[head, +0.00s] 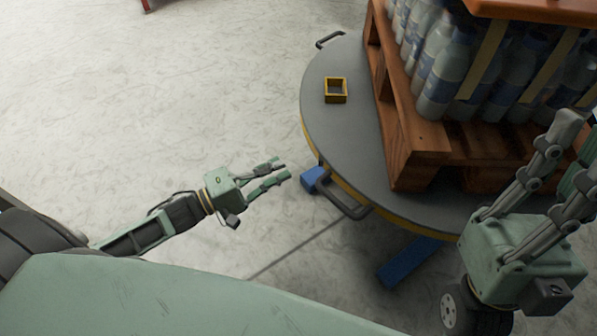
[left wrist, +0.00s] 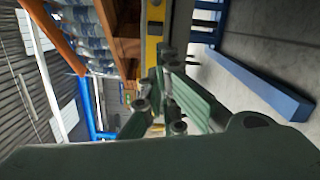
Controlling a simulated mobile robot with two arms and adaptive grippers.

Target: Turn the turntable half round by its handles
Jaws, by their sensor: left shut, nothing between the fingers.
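The turntable (head: 345,130) is a round grey plate with a yellow edge, filling the right half of the head view. A dark near handle (head: 345,201) sticks out from its front rim; a far handle (head: 329,40) is at the back left rim. My left gripper (head: 282,171) is shut and empty, left of the near handle and apart from it. In the left wrist view its fingers (left wrist: 165,105) point toward the yellow rim. My right gripper (head: 580,150) is open at the right edge, in front of the turntable's right side, its fingers apart; it touches no handle that I can see.
A wooden pallet (head: 425,145) with several water bottles (head: 445,70) stands on the turntable. A small yellow square frame (head: 336,98) lies on the plate's left part. Blue legs (head: 410,262) reach out below the plate. The floor to the left is clear.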

